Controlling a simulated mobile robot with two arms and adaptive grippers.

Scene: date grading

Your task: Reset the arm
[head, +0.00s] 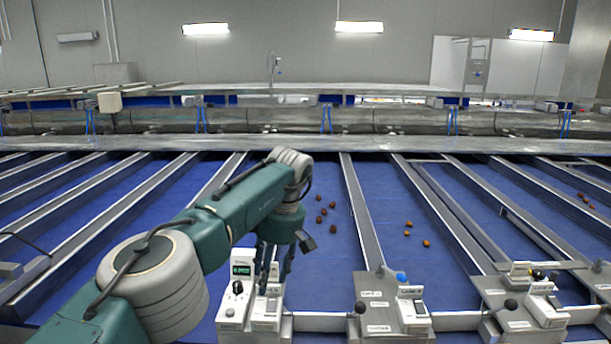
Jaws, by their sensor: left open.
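My left arm reaches in from the lower left in the head view. Its gripper (275,264) points down beside the white control box with a green display (242,270). The dark fingers are apart and I see nothing between them. Whether the fingertips touch the box cannot be told. My right gripper is not in view.
Several dark dates (322,210) lie on the blue belt (335,270) just right of my gripper. Orange-brown dates (408,233) lie in the lane to the right. Metal dividers (360,215) separate the lanes. More control boxes (392,305) stand along the front rail.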

